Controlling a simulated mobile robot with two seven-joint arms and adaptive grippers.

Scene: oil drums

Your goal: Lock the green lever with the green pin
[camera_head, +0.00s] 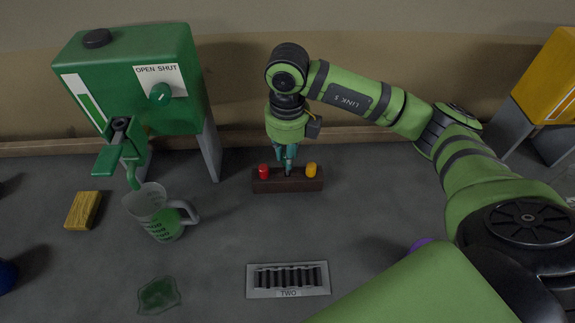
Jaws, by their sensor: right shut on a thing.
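The green drum (140,75) stands at the back left with an OPEN/SHUT label and knob. Its green lever (108,158) sticks out at the tap on the drum's front. A dark pin block (288,186) stands on the floor right of the drum, with a red pin (264,171) and a yellow pin (311,169) at its ends. My right gripper (287,165) points down at the block's middle, between these pins. It is shut on the green pin, which its fingers mostly hide. My left gripper is not in view.
A measuring jug (158,213) with green liquid stands under the tap. A yellow sponge (83,210) lies left of it, a green puddle (158,295) in front. A drain grate (288,280) marked TWO is front centre. A yellow drum (550,85) stands far right.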

